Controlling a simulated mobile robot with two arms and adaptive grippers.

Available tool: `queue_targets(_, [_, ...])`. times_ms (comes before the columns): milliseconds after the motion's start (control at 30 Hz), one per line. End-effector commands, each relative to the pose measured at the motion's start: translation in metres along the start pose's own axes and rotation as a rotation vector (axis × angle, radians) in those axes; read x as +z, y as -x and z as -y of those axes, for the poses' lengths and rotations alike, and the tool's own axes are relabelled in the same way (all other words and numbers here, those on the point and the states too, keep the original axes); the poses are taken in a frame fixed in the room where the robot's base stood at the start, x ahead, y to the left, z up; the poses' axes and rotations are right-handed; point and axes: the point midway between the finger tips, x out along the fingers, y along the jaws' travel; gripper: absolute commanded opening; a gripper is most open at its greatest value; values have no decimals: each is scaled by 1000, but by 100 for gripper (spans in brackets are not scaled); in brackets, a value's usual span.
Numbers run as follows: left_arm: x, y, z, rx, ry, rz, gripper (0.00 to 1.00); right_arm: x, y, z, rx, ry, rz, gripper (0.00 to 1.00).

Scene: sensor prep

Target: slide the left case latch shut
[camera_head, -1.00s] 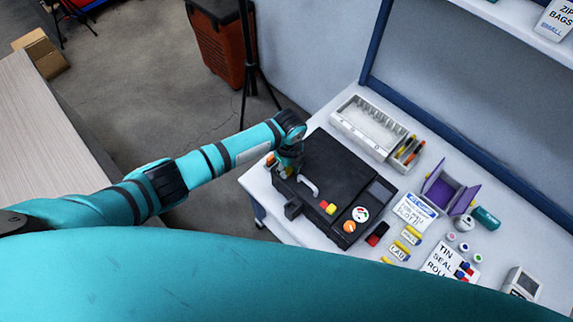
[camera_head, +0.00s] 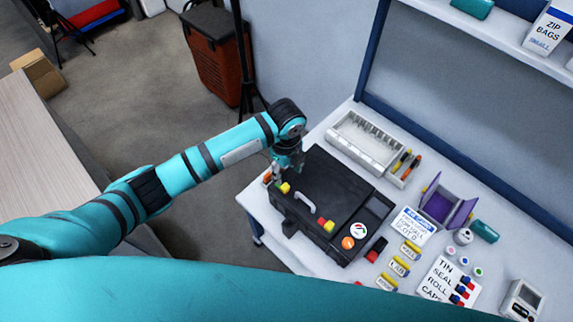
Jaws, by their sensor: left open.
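The black case (camera_head: 335,195) lies closed on the white table, with a light grey handle (camera_head: 305,200) on its near side. The left case latch (camera_head: 285,188) shows as a small yellow piece near the case's left corner. Any red part of it is hidden or too small to tell. The right latch (camera_head: 326,225) shows red and yellow pieces side by side. My left gripper (camera_head: 288,172) is open, pointing down just behind the left latch in the picture. Its fingers are small and dark, and I cannot tell whether they touch the case. My right gripper is not in view.
A pale divided tray (camera_head: 362,143) stands behind the case. A purple open box (camera_head: 447,205), labelled cards (camera_head: 410,226) and small bottles crowd the table to the right. An orange piece (camera_head: 268,178) sits by the case's left end. A tripod stands behind my arm.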

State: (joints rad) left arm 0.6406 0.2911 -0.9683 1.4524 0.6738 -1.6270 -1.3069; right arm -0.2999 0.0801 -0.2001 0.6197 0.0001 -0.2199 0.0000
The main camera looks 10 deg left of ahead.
Motion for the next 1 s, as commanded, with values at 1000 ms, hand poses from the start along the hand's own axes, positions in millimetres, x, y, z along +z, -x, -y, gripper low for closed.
queue_targets(1000, [-28,18,-12,-37,101,-56,48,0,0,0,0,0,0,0])
